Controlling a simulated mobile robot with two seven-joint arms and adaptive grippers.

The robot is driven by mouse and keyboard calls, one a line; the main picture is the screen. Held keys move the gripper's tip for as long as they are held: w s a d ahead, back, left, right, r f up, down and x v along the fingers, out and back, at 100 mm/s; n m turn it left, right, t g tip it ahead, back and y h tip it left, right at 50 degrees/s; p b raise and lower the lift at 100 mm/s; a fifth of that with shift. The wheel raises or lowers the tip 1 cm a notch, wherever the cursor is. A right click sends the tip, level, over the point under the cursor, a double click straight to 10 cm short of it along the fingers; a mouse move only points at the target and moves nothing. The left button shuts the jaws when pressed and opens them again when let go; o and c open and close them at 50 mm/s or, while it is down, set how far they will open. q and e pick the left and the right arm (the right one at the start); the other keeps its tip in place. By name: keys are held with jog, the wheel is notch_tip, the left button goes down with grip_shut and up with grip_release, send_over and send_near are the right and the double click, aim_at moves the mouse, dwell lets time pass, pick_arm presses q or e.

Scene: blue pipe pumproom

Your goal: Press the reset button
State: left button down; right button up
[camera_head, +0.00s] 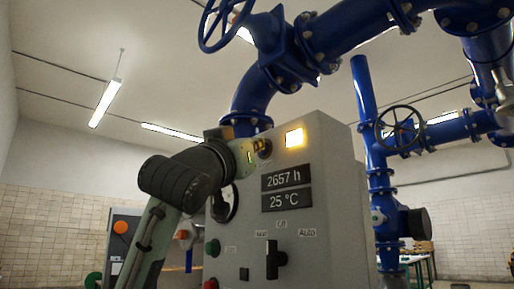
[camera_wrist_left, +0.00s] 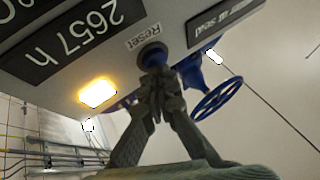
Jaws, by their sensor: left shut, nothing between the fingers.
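The reset button (camera_wrist_left: 152,54) is a dark round button on the grey control panel (camera_head: 330,200), beside a "Reset" label in the left wrist view. In the head view it shows as a dark round shape (camera_head: 264,149) near the panel's top left. My left gripper (camera_wrist_left: 156,80) is shut and empty, with its fingertips right in front of the button and covering part of it. I cannot tell whether they touch it. In the head view my left arm reaches in from the left to the panel, and its fingers are hard to make out. My right gripper is not in view.
A lit yellow lamp (camera_head: 294,138) sits right of the button, above displays (camera_head: 287,188) reading 2657 h and 25 °C. Lower are a black selector switch (camera_head: 275,260), a green button (camera_head: 212,248) and a red one (camera_head: 211,284). Blue pipes (camera_head: 300,50) run behind and above.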

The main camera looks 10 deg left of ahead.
pick_arm(q)
jog(key=shift+w, duration=0.1)
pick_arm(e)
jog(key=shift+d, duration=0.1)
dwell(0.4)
pick_arm(q)
jog(key=shift+w+d, duration=0.25)
jog(key=shift+w, duration=0.05)
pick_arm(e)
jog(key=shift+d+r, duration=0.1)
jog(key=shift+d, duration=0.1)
pick_arm(q)
jog(key=s+a, duration=0.4)
jog(key=s, duration=0.1)
jog(key=shift+s+b, duration=0.15)
jog(key=shift+b, duration=0.15)
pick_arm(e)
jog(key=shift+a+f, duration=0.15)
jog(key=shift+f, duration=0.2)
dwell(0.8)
pick_arm(q)
jog(key=shift+f, duration=0.1)
